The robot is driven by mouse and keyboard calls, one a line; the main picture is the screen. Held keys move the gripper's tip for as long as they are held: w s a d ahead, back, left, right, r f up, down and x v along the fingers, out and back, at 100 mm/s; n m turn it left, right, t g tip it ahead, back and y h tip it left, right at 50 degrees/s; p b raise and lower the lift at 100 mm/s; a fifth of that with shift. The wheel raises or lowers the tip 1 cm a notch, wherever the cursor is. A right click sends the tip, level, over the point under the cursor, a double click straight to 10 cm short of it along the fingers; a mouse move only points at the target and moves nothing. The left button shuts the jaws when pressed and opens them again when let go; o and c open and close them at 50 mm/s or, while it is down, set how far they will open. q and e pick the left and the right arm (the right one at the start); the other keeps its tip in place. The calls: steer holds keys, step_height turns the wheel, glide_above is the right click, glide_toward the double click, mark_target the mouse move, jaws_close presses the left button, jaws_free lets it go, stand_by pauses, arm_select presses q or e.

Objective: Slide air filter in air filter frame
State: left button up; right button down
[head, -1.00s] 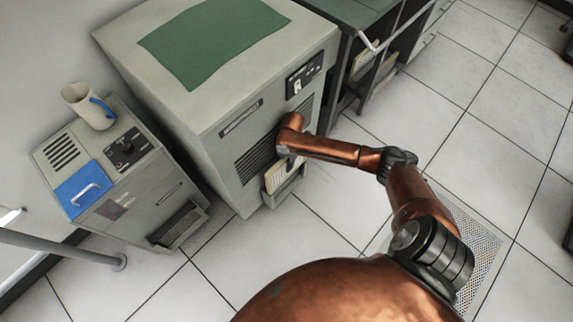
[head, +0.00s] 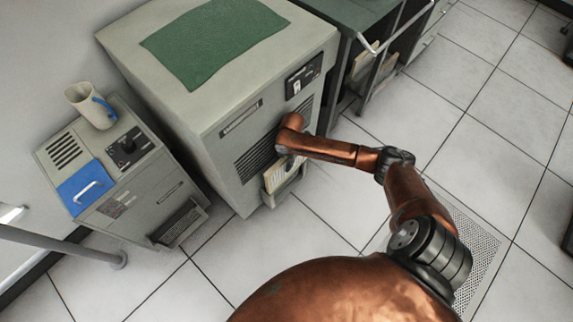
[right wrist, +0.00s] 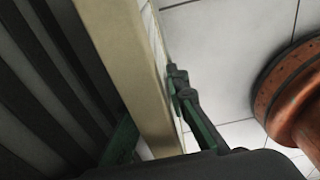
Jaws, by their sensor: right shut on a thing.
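The air filter (head: 272,178) is a pale panel upright at the lower front of the large grey cabinet. Its tan edge (right wrist: 128,70) fills the middle of the right wrist view. The air filter frame (head: 283,194) is a shallow grey holder low on that front, and the filter's lower part is at it. How deep the filter sits in it I cannot tell. My right gripper (head: 291,164) is at the filter's upper part, partly hidden by my arm. In the right wrist view its green fingers (right wrist: 156,124) are on both sides of the tan edge. My left gripper is out of view.
The large cabinet (head: 190,110) has dark vents and a green mat (head: 212,42) on top. A smaller cabinet (head: 125,190) with a jug (head: 90,104) on it stands left. A green-topped shelf unit (head: 345,25) stands right. The tiled floor in front is mostly clear.

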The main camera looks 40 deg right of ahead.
mark_target(286, 174)
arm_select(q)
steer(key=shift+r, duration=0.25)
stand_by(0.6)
arm_select(e)
steer(key=shift+f, duration=0.15)
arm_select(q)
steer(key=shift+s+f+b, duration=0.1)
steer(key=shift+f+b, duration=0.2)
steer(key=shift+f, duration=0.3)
arm_select(e)
steer(key=shift+f, duration=1.5)
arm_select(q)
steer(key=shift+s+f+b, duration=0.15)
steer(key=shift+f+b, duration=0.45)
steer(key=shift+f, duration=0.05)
arm_select(e)
steer(key=shift+f, duration=1.55)
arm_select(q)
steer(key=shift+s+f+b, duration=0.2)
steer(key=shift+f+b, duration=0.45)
arm_select(e)
steer(key=shift+f, duration=1.35)
